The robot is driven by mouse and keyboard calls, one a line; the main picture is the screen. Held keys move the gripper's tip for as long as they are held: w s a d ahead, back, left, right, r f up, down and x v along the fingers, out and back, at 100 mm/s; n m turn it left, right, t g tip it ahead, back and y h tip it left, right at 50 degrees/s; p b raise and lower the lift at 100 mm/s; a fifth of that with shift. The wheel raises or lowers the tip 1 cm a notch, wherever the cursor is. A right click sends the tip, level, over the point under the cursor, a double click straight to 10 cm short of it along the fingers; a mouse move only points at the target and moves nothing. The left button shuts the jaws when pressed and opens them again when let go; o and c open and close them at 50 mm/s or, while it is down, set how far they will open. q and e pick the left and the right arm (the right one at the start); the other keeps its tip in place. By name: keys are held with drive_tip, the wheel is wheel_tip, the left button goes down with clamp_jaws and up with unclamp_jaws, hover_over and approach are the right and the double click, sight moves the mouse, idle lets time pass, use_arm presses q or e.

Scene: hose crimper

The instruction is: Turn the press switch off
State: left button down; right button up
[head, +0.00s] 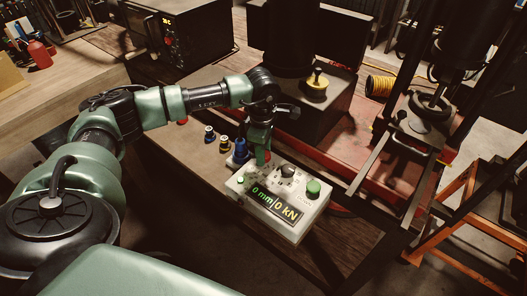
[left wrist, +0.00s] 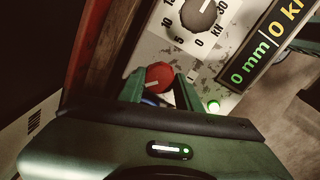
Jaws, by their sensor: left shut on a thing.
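The white press control box (head: 292,232) sits on the table edge, its display reading 0 mm and 0 kN. It also shows in the left wrist view (left wrist: 222,58). The red switch knob (left wrist: 159,76) is at the box's corner, between my left gripper's green fingers (left wrist: 160,92). My left gripper (head: 262,157) reaches down onto the box's far side in the head view and is shut on the red knob, mostly hiding it there. A small green lamp (left wrist: 213,105) beside the knob is lit. My right gripper is in neither view.
A black dial (head: 287,171) and a large green button (head: 313,188) are on the box top. Several small coloured fittings (head: 224,143) stand to its left.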

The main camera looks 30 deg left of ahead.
use_arm(q)
drive_tip(key=n+b, duration=0.2)
drive_tip(key=n, duration=0.1)
drive_tip(key=shift+d+f+n+b, duration=0.1)
drive_tip(key=shift+f+n+b, duration=0.05)
drive_tip(key=shift+n+b, duration=0.25)
drive_tip(key=n+b, duration=0.2)
drive_tip(key=n, duration=0.3)
drive_tip(key=shift+b, duration=0.35)
drive_tip(key=n+b, duration=0.1)
drive_tip(key=n, duration=0.3)
drive_tip(key=shift+n, duration=0.4)
drive_tip(key=n, duration=0.2)
drive_tip(key=n+b, duration=0.1)
drive_tip(key=n, duration=0.1)
drive_tip(key=shift+w+r+g, duration=0.1)
drive_tip(key=shift+r+g, duration=0.1)
drive_tip(key=shift+g, duration=0.1)
drive_tip(key=shift+n, duration=0.3)
drive_tip(key=c, duration=1)
unclamp_jaws()
drive_tip(key=shift+o, duration=0.2)
drive_tip(key=shift+d, duration=0.1)
